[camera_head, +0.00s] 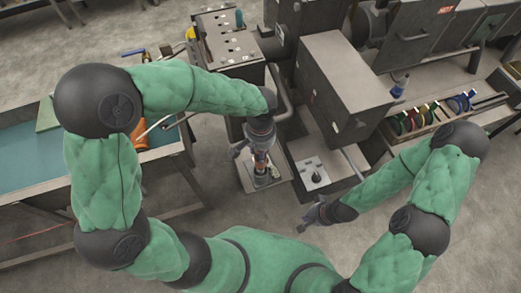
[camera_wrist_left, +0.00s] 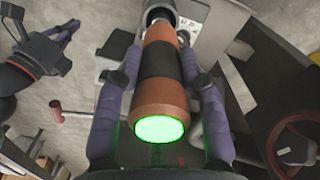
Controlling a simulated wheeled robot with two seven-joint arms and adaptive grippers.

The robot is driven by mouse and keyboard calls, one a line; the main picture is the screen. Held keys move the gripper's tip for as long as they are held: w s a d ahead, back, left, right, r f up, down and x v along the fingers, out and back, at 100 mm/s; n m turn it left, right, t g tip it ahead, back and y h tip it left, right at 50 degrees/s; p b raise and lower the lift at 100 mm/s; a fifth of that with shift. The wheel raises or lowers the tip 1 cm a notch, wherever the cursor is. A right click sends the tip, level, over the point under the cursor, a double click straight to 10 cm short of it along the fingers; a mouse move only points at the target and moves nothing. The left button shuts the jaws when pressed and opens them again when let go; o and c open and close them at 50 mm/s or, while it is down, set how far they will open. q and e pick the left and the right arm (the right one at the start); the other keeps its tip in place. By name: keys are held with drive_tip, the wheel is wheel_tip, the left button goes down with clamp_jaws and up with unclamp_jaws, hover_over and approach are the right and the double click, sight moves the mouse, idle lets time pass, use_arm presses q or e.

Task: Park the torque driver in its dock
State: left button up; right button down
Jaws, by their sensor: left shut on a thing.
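The torque driver (camera_wrist_left: 160,70) is orange-brown with a black middle band and a glowing green end cap. My left gripper (camera_wrist_left: 160,105) has its fingers on both sides of it and is shut on it. In the head view the driver (camera_head: 260,160) hangs roughly upright below the left gripper (camera_head: 259,140). A light plate (camera_head: 274,173) lies under or just beside its lower end and may be the dock. I cannot tell whether the tip touches it. My right gripper (camera_head: 311,215) is empty, its fingers apart in the left wrist view (camera_wrist_left: 45,28).
A pale plate with a dark knob (camera_head: 315,173) sits right of the driver, before a large grey machine housing (camera_head: 345,85). A rack of coloured rings (camera_head: 430,112) stands at the right. A teal-topped bench (camera_head: 30,155) is at the left. Bare floor (camera_head: 215,205) lies between.

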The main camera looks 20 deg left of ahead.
use_arm(q)
drive_tip(key=shift+f+b, duration=2.75)
drive_tip(key=shift+f, duration=0.75)
idle(3.8)
drive_tip(key=o, duration=1.3)
drive_tip(key=shift+o, duration=0.2)
